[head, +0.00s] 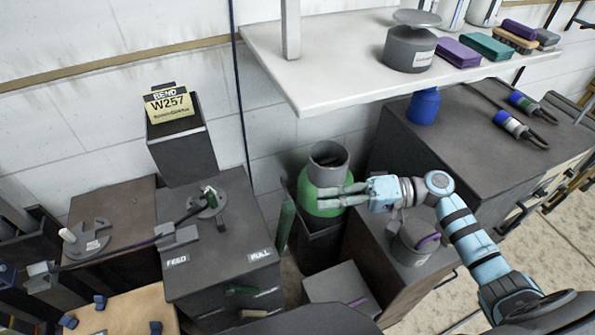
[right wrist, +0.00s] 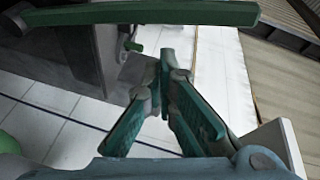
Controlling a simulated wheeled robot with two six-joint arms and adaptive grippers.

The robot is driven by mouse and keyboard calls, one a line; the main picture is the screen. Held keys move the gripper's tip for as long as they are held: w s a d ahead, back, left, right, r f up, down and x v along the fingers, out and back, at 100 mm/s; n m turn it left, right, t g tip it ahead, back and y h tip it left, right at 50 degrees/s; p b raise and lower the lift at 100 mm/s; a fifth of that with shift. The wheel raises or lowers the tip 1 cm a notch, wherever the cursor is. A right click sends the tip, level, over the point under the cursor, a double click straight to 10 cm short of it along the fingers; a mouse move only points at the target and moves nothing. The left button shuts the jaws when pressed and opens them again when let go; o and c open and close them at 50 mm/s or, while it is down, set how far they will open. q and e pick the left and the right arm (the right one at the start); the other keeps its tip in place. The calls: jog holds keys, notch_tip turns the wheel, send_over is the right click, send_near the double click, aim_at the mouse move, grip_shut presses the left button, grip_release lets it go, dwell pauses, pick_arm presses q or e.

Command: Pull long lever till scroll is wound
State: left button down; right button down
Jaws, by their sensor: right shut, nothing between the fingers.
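An upright green lever handle (head: 285,226) stands at the cabinet's right side. In the right wrist view a long green bar (right wrist: 140,13) crosses the top, apart from the fingers. My right gripper (head: 322,195) is shut and empty, pointing left, right of the handle; its fingers also show in the right wrist view (right wrist: 164,62). I cannot make out a wound scroll. My left gripper is out of view.
A white shelf (head: 310,85) overhangs behind. A grey can (head: 415,245) stands on the cabinet to the right.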

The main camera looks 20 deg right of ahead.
notch_tip(320, 180, up, 9)
jog(key=d+n+y, duration=0.1)
jog(key=d+y, duration=0.1)
jog(key=y, duration=0.1)
jog(key=s+a+p, duration=0.1)
jog(key=a+p, duration=0.3)
jog(key=a, duration=0.5)
jog(key=shift+a, duration=0.35)
jog(key=shift+f, duration=0.15)
